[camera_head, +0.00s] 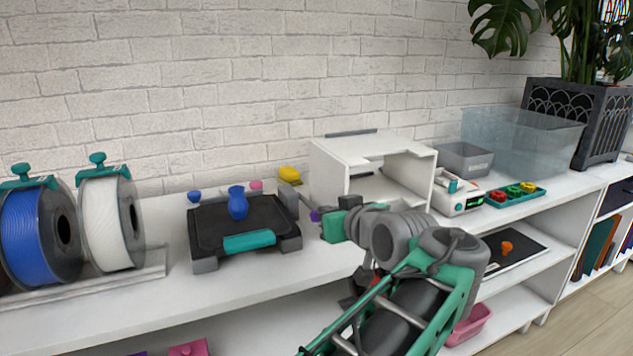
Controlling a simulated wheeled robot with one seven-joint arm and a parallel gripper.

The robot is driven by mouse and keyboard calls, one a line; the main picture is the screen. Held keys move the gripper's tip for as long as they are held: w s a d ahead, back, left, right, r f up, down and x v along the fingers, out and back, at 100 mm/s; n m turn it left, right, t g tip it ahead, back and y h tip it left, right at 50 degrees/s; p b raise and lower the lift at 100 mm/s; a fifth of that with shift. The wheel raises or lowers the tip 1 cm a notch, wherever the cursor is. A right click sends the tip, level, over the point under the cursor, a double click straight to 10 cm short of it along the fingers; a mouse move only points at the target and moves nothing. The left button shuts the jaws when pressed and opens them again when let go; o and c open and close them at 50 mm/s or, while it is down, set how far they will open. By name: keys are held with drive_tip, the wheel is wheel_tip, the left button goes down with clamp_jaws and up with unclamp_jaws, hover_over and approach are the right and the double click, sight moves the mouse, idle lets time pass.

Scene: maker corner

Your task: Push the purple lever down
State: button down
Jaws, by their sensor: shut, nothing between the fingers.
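A small purple lever (314,215) shows just left of my gripper, beside the grey block at the right side of a black tray-like machine (213,222). Only a small part of the lever shows, so I cannot tell its angle. My gripper (333,224), with green and grey parts, is shut and empty. Its tip is very close to the lever on the right; I cannot tell whether they touch. My arm reaches in from the lower right and hides part of the shelf.
A white open box frame (372,152) stands behind my gripper. A blue vase (237,203) stands on the black machine. Blue (38,235) and white (106,224) spools stand at left. A small white device (457,196) and a green tray (517,194) are at right.

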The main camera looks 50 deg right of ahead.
drive_tip(key=shift+s+f+b, duration=0.1)
drive_tip(key=shift+f+b, duration=0.4)
drive_tip(key=shift+f, duration=0.25)
drive_tip(key=shift+r, duration=0.1)
drive_tip(key=w+r+p+v, duration=0.1)
drive_tip(key=r+p+v, duration=0.1)
drive_tip(key=p+v, duration=1.1)
drive_tip(key=p, duration=0.8)
drive_tip(key=shift+s+r, duration=0.25)
drive_tip(key=shift+r, duration=0.15)
